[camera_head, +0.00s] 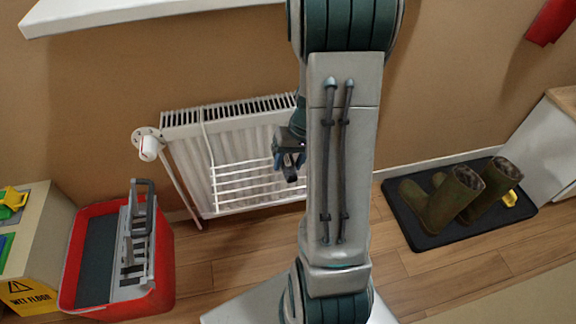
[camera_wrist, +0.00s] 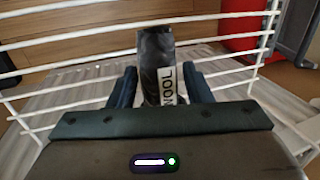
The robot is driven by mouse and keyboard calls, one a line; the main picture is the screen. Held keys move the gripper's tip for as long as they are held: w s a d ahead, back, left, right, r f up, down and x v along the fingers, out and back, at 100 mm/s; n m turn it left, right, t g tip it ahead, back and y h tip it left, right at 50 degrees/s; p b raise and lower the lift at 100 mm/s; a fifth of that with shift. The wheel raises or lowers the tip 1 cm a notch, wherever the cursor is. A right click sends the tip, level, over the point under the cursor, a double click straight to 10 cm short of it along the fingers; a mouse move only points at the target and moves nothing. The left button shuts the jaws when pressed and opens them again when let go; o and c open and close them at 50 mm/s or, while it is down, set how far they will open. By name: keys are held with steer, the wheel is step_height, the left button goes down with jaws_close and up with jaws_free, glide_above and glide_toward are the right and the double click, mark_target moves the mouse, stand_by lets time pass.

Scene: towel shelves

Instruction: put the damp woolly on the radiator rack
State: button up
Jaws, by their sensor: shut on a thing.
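The woolly (camera_wrist: 152,52) is a dark grey bundle with a white label, whose lettering seems to read WOOL upside down. In the wrist view it is between the two blue fingers of my gripper (camera_wrist: 159,70), which is shut on it. White wires of the radiator rack (camera_wrist: 75,42) run across that view close around the gripper and the woolly. In the head view the rack (camera_head: 240,186) is on the front of the white radiator (camera_head: 185,133). My gripper (camera_head: 289,160) is at its right part, partly hidden by my arm. I cannot tell whether the woolly touches the wires.
A red mop bucket (camera_head: 165,262) with a grey wringer stands left on the wooden floor. A valve (camera_head: 149,147) sticks out at the radiator's left. Boots (camera_head: 452,197) stand on a black tray (camera_head: 405,222) at right. A white shelf edge (camera_head: 100,12) is above.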

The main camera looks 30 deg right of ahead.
steer(key=shift+f, duration=0.65)
steer(key=shift+f, duration=0.2)
steer(key=o, duration=1)
steer(key=shift+o, duration=0.2)
steer(key=w+p+v, duration=0.1)
steer(key=p+v, duration=0.3)
steer(key=v, duration=0.8)
steer(key=s+a+r+n+h, duration=0.1)
steer(key=s+a+r, duration=0.2)
steer(key=s+a, duration=0.2)
steer(key=s+a+r+n+h, duration=0.2)
steer(key=s+a+r, duration=0.2)
steer(key=a, duration=0.6)
steer(key=shift+s+a+r+t, duration=0.25)
steer(key=shift+s+a+t, duration=0.1)
steer(key=shift+s, duration=0.9)
